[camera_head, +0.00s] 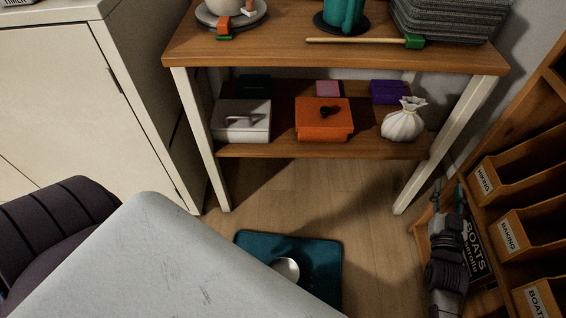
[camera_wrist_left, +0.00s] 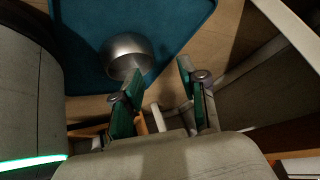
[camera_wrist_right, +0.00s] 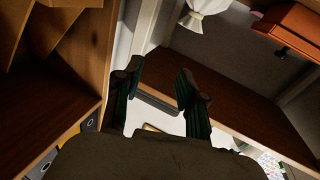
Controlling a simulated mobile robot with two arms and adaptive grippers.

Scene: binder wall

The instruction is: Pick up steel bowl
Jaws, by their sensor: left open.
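The steel bowl (camera_head: 286,268) is small and shiny and sits on a teal mat (camera_head: 325,262) on the floor. My grey arm link partly covers the mat in the head view. In the left wrist view the bowl (camera_wrist_left: 126,50) is just beyond the left finger of my left gripper (camera_wrist_left: 156,82). This gripper is open with nothing between its fingers, and it is hidden in the head view. My right gripper (camera_head: 450,198) is at the right, near the wooden racks and far from the bowl. In the right wrist view it (camera_wrist_right: 158,76) is open and empty.
A wooden shelf unit (camera_head: 330,52) stands behind the mat, holding a grey box (camera_head: 242,126), an orange box (camera_head: 322,126) and a white pouch (camera_head: 403,122). A white cabinet (camera_head: 60,80) stands left. Labelled wooden racks (camera_head: 520,170) stand right. Floor around the mat is clear.

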